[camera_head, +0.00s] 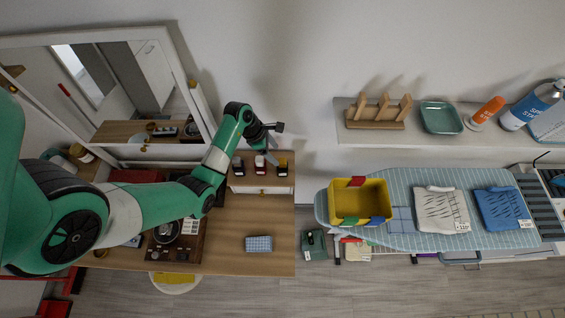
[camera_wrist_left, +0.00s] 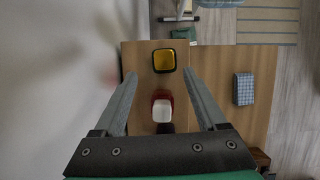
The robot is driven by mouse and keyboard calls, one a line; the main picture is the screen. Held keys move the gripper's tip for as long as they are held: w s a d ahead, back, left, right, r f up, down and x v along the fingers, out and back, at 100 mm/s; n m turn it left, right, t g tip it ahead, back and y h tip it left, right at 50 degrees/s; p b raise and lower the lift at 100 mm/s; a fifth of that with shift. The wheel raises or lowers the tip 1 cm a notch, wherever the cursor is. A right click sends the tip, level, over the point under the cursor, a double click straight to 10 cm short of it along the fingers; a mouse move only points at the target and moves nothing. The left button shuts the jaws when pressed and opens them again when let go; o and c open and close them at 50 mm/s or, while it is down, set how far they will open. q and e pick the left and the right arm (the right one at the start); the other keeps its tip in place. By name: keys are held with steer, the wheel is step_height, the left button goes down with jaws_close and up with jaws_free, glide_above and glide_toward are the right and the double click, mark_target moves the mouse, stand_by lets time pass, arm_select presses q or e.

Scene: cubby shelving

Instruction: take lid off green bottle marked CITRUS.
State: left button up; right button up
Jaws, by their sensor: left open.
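My left gripper (camera_head: 270,146) is open and empty, above the small wooden drawer box (camera_head: 262,185) on the desk. Three small bottles stand on this box: a dark one with a pale top (camera_head: 239,168), a red one with a white cap (camera_head: 260,166) and a dark one with a yellow top (camera_head: 281,169). In the left wrist view (camera_wrist_left: 162,76) the white-capped red bottle (camera_wrist_left: 162,109) shows between the fingers, and the yellow-topped one (camera_wrist_left: 164,60) near the fingertips. A dark bottle (camera_wrist_left: 166,128) is partly hidden by the gripper. I make out no green bottle and no CITRUS label.
A mirror (camera_head: 130,90) stands behind the desk at left. A blue checked cloth (camera_head: 258,244) lies on the desk front. To the right are an ironing board (camera_head: 400,215) with a yellow bin (camera_head: 358,203), and a wall shelf (camera_head: 430,136). The desk around the cloth is clear.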

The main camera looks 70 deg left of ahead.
mark_target(281, 161)
arm_select(q)
steer(key=x, duration=0.2)
steer(key=b+x, duration=0.1)
steer(key=x, duration=0.1)
steer(key=shift+w+d+f, duration=0.15)
steer(key=shift+d+f, duration=0.15)
steer(key=shift+d, duration=0.2)
steer(key=shift+w+f, duration=0.15)
steer(key=shift+f, duration=0.1)
jaws_close()
